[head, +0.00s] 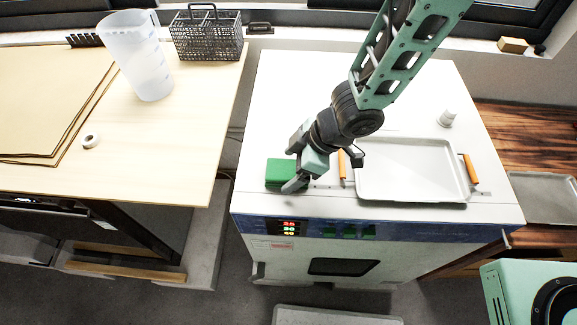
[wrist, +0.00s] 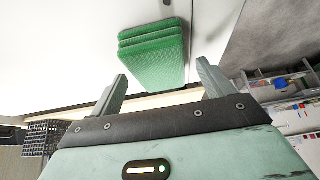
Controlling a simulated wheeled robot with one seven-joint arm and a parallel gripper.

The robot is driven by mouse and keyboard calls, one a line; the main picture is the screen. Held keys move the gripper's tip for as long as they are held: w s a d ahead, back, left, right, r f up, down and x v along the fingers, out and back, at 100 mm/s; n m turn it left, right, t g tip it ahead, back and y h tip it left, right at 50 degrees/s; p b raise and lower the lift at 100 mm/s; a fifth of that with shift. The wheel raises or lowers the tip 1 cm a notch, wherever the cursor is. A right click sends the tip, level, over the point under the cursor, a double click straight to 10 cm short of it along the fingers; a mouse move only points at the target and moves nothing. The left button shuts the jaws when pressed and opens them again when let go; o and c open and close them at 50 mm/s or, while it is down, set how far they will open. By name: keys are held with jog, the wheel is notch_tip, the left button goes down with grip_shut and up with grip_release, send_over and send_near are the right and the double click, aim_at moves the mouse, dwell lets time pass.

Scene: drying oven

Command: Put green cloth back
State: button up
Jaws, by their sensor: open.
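The green cloth (head: 280,172) lies folded in a small stack on the white top of the drying oven (head: 285,110), near its front left edge. It also shows in the wrist view (wrist: 158,62), ahead of my fingers and roughly between their lines. My gripper (head: 325,172) is open beside the cloth, on its right side in the head view. In the wrist view my gripper (wrist: 160,85) has its two fingers spread apart with nothing between the tips. Whether a finger touches the cloth, I cannot tell.
A grey tray (head: 410,197) with orange handles sits on the oven top to the right of my gripper. A wooden table at left holds a clear beaker (head: 140,60), a black basket (head: 208,40) and a tape roll (head: 91,140).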

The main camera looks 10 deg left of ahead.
jog(key=d+r+m+t+h+p, duration=0.25)
jog(key=d+r, duration=0.35)
jog(key=r, duration=0.4)
jog(key=d+r+m+t+h+p, duration=0.15)
jog(key=d+r+m, duration=0.25)
jog(key=d+r, duration=0.4)
jog(key=s+d+r+m+g, duration=0.1)
jog(key=s+d+r+m, duration=0.1)
jog(key=s, duration=0.4)
jog(key=s+d+r+m+g+h, duration=0.1)
jog(key=s+r+m+g, duration=0.1)
jog(key=s+r, duration=0.3)
jog(key=shift+s+d+g, duration=0.3)
jog(key=shift+s+d, duration=0.05)
jog(key=shift+s, duration=0.9)
